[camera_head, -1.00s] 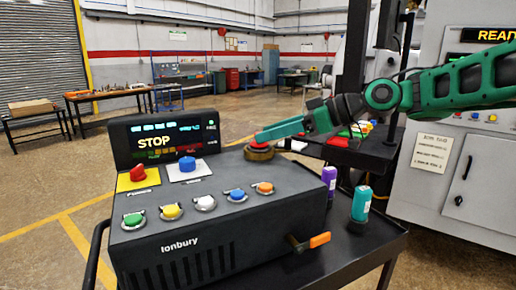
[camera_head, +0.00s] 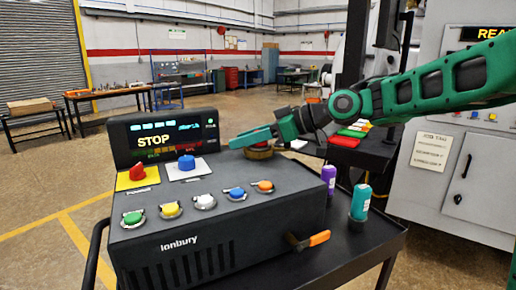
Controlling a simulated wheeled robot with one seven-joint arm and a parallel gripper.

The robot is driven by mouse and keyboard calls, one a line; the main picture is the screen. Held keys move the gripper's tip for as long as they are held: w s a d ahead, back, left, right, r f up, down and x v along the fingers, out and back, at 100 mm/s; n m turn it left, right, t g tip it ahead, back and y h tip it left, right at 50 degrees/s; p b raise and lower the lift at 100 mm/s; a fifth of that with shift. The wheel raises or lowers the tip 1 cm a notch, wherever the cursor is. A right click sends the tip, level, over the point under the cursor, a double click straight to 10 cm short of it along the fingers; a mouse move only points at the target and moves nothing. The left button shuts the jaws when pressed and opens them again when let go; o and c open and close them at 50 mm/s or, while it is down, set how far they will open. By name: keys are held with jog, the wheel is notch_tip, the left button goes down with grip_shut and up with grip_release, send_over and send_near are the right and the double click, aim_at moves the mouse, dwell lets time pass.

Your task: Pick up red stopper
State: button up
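A small red piece (camera_head: 259,147), which looks like the red stopper, sits on a round brass-coloured base (camera_head: 260,154) at the back right corner of the dark console (camera_head: 220,200). It is partly hidden by my gripper. My gripper (camera_head: 236,141), green-fingered, reaches in from the right. Its fingertips are over and left of the brass base, in front of the console's back right part. I cannot tell whether the fingers touch the red piece or how far apart they are.
A red knob (camera_head: 138,172) on a yellow plate and a blue knob (camera_head: 187,162) stand on the console, with several coloured buttons along its front. An orange-handled lever (camera_head: 318,239) juts from its side. Purple (camera_head: 328,178) and teal (camera_head: 360,203) bottles stand to the right.

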grip_shut()
jog(key=shift+r, duration=0.1)
